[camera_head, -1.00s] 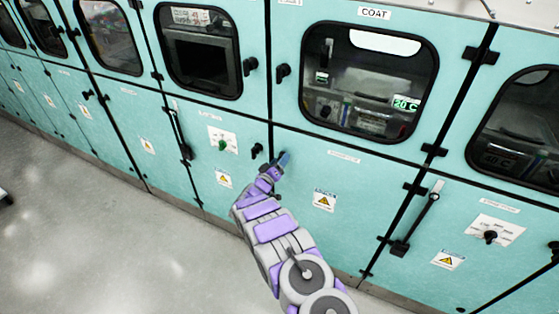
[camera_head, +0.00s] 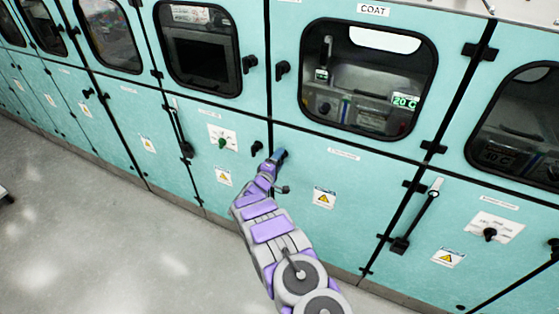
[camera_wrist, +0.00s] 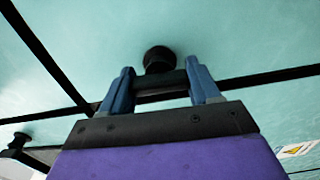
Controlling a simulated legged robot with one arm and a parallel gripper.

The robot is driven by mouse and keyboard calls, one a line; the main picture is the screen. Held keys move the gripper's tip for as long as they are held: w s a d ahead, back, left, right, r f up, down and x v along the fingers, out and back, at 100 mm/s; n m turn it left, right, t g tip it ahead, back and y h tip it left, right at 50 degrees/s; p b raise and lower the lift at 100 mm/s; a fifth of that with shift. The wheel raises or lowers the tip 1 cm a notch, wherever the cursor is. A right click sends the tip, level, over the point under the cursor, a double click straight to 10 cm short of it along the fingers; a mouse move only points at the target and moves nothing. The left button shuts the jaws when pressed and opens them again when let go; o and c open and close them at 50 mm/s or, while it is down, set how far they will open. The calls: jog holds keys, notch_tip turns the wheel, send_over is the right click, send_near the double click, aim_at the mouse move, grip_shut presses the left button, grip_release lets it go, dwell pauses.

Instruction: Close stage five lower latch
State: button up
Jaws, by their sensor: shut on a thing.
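The lower teal door (camera_head: 375,225) under the COAT window appears closed, flush with its neighbours. Its black latch (camera_wrist: 158,58) shows in the wrist view as a round knob with a dark bar (camera_wrist: 160,83) below it. My gripper (camera_wrist: 161,85) has its two blue fingers on either side of this bar, shut on the latch. In the head view my gripper (camera_head: 278,155) is at the door's upper left corner and hides the latch there.
A black latch (camera_head: 257,147) on the neighbouring lower panel is just left of my gripper. Another latch (camera_head: 282,70) is above, beside the COAT window (camera_head: 368,78). A long black handle (camera_head: 418,218) is to the right. Grey floor (camera_head: 90,240) is open at left.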

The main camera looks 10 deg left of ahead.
jog(key=shift+a+r+n, duration=0.25)
jog(key=shift+a+n, duration=0.05)
jog(key=shift+a, duration=0.2)
jog(key=o, duration=0.9)
jog(key=shift+w+a+f, duration=0.1)
jog(key=shift+w+f, duration=0.05)
jog(key=shift+f, duration=0.1)
jog(key=shift+o, duration=0.8)
jog(key=shift+a, duration=0.2)
jog(key=shift+s+d, duration=0.45)
jog(key=shift+s, duration=0.1)
jog(key=a+p+v, duration=0.1)
jog(key=p+v, duration=0.1)
jog(key=v, duration=1.4)
jog(key=shift+s+a, duration=0.2)
jog(key=shift+f, duration=0.15)
